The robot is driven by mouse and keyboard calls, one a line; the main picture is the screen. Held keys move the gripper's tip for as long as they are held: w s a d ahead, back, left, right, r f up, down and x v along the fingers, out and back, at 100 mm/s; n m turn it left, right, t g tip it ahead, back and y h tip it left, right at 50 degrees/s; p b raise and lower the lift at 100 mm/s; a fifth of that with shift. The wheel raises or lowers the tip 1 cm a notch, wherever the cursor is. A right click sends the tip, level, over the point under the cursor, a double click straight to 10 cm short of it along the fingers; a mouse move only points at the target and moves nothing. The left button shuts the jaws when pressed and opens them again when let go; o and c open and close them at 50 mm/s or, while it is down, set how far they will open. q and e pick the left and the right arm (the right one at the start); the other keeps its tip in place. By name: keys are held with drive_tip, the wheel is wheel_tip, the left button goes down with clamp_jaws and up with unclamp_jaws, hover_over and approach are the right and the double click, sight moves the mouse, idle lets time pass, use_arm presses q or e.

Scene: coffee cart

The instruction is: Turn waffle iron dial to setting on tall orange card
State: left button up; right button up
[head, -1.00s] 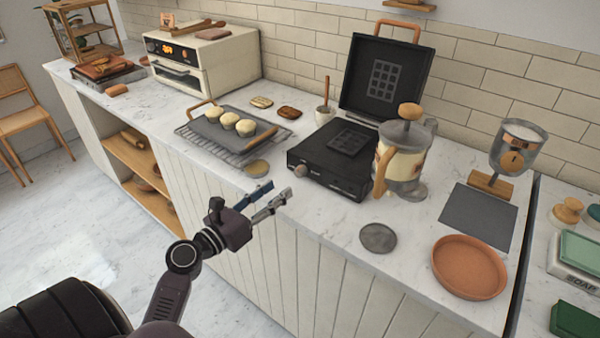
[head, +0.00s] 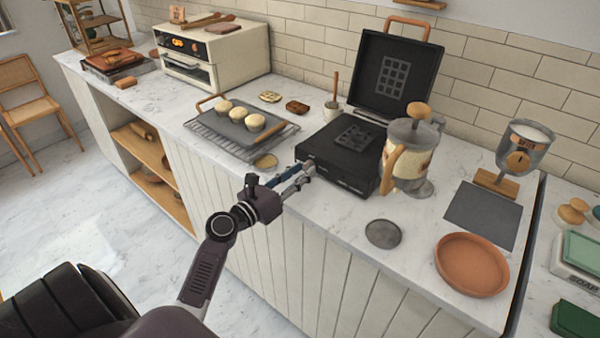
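The black waffle iron (head: 322,158) stands on the counter with its lid (head: 405,70) raised. My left gripper (head: 306,171) is at the left end of its front face, where its dial sits. The fingertips cover the dial, so I cannot see its pointer or marks. The two fingers are close together; I cannot tell whether they are shut on the dial. A small orange-tan upright piece (head: 178,14) stands on top of the oven; its marks are too small to read, and I cannot tell whether it is the tall orange card. My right gripper is not in view.
A French press (head: 408,160) stands close to the waffle iron's right side. A rack (head: 205,130) with a tray of pale buns is at left. A grey disc (head: 383,234), terracotta dish (head: 471,265) and dispenser (head: 522,150) are at right.

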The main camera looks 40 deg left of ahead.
use_arm(q)
clamp_jaws()
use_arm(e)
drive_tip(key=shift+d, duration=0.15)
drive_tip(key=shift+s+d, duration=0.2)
